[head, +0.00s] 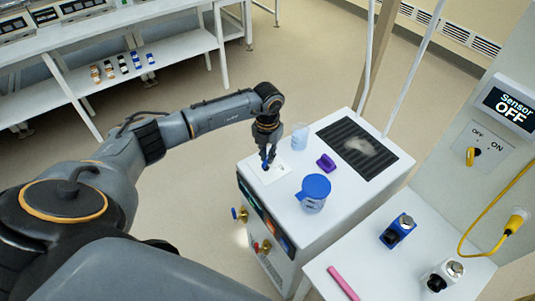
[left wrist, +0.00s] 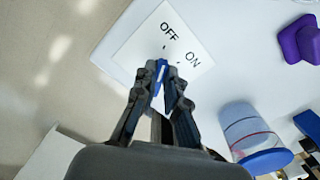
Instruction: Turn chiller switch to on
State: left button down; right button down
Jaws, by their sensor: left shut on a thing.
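The chiller switch is a blue knob with a white line (left wrist: 159,72), on a white plate (left wrist: 137,45) marked OFF and ON in the left wrist view. In the head view the plate (head: 279,171) lies on the top of the white chiller cabinet (head: 348,208), near its left corner. My left gripper (head: 267,160) points down over the plate and is shut on the blue knob. It also shows in the left wrist view (left wrist: 160,88), fingers on both sides of the knob. The fingers partly hide the knob, so I cannot tell its exact setting. My right gripper is not in view.
On the cabinet stand a clear beaker (head: 300,136), a purple object (head: 327,163) and a blue-lidded jug (head: 313,197), close to the gripper. A dark grille (head: 375,145) is behind. At right, a panel display (head: 510,108) reads "Sensor OFF" above a yellow switch (head: 472,156).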

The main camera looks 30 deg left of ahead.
pick_arm(q)
jog(key=m+b, duration=0.2)
jog(key=b, duration=0.1)
jog(key=shift+w+f+m, duration=0.1)
jog(key=shift+m, duration=0.2)
jog(key=shift+d+m+b, duration=0.25)
jog(key=shift+m+b, duration=0.95)
jog(key=shift+m, duration=0.4)
jog(key=shift+r, duration=0.2)
jog(key=c, duration=1.4)
grip_release()
notch_tip(320, 180, up, 12)
